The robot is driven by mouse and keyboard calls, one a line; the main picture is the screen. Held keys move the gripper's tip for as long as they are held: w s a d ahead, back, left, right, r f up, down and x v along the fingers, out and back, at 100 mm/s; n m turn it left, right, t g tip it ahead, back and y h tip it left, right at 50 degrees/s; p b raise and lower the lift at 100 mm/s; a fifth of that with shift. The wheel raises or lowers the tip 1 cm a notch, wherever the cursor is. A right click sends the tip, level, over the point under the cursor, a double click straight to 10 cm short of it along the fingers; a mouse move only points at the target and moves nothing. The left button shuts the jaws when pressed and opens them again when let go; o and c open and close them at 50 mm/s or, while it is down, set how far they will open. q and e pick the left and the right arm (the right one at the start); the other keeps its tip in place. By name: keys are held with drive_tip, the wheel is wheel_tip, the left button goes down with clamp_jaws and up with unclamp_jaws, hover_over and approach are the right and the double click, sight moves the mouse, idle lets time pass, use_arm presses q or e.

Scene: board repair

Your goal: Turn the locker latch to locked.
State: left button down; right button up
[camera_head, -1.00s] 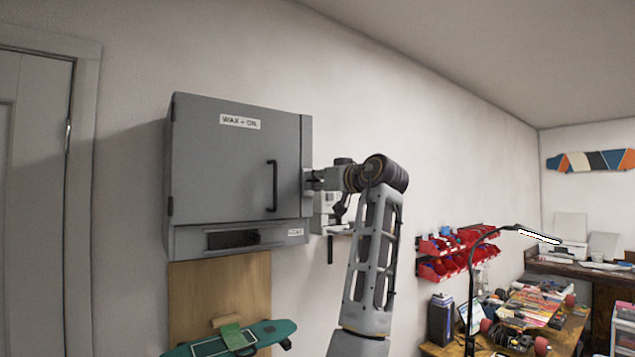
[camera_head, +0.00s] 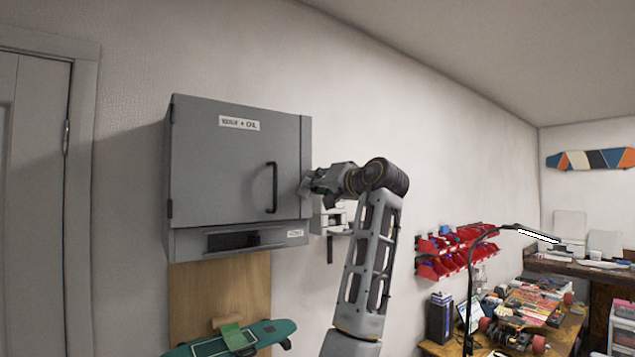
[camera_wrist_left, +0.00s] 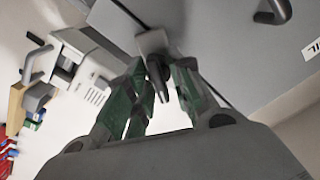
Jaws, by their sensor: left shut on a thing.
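The grey locker (camera_head: 222,170) hangs on the wall in the head view, its door closed, with a dark vertical handle (camera_head: 272,187). The latch is at the locker's right edge, mostly hidden by my left gripper (camera_head: 307,186) in that view. In the left wrist view, the latch shows as a pale grey block (camera_wrist_left: 152,42) with a dark lever (camera_wrist_left: 158,78) between the green-padded fingers of my left gripper (camera_wrist_left: 160,70). The gripper is shut on the latch and tilted. Its exact lock position cannot be told. My right gripper is not in view.
A small grey-white machine (camera_head: 331,219) is on the wall just right of and below the locker; it also shows in the left wrist view (camera_wrist_left: 92,68). Red bins (camera_head: 440,265) hang farther right. A green skateboard (camera_head: 250,338) is below the locker. Bare wall lies above the arm.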

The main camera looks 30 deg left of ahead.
use_arm(q)
drive_tip(key=m+p, duration=0.1)
drive_tip(key=m, duration=0.5)
drive_tip(key=shift+w+f+m, duration=0.1)
drive_tip(key=shift+f+m, duration=0.05)
drive_tip(key=shift+m, duration=2.55)
drive_tip(key=c, duration=1.6)
unclamp_jaws()
drive_tip(key=shift+d, duration=0.1)
drive_tip(key=shift+o, duration=0.2)
drive_tip(key=shift+d, duration=0.1)
drive_tip(key=v, duration=1.1)
drive_tip(key=shift+d, duration=0.35)
drive_tip(key=shift+f, duration=0.15)
